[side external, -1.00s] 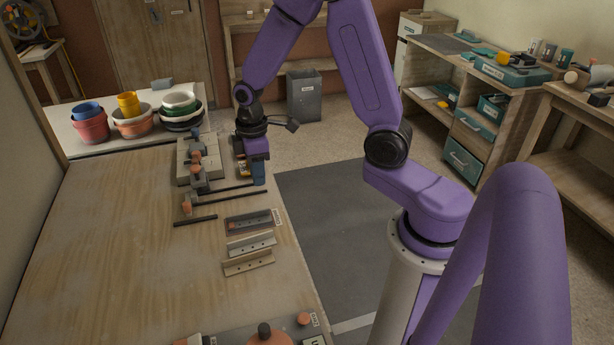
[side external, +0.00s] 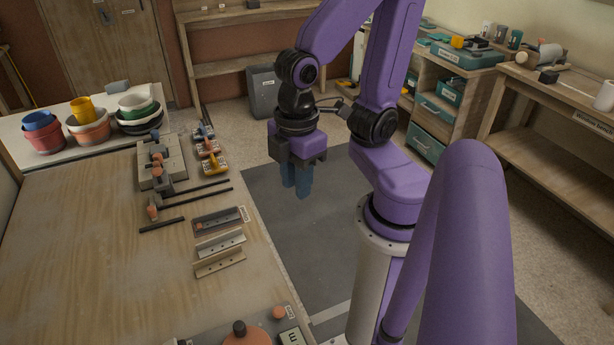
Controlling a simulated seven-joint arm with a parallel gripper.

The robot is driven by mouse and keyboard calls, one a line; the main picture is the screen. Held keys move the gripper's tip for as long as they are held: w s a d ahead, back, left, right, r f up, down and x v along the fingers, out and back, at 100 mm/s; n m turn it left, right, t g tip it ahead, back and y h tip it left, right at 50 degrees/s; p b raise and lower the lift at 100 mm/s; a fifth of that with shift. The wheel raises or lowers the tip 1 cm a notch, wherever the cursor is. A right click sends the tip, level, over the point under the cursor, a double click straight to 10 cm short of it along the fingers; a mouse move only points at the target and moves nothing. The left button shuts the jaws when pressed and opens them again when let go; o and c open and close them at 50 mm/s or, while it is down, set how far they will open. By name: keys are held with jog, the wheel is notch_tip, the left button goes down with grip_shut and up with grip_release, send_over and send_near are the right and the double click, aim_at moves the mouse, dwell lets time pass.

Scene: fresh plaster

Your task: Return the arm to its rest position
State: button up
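My gripper (side external: 296,186) hangs from the purple arm with its blue fingers pointing down. It is in the air over the dark grey floor mat (side external: 330,215), to the right of the wooden workbench (side external: 85,255) and clear of its edge. The two fingers show close together, one partly overlapping the other, so I cannot tell whether they are apart or touching. I see no object held at the fingertips.
Yellow, orange and blue-grey tools (side external: 211,155) stand in a row near the bench's right edge. Beside them are a pale fixture block (side external: 176,172), dark rods (side external: 195,196) and metal angle pieces (side external: 220,262). Coloured bowls (side external: 140,112) stand at the back. A grey bin (side external: 264,92) stands behind.

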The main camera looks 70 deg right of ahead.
jog(key=shift+s+d+r, duration=0.1)
jog(key=shift+s, duration=0.4)
jog(key=shift+s+d+r, duration=0.1)
jog(key=shift+s, duration=0.35)
dwell(0.7)
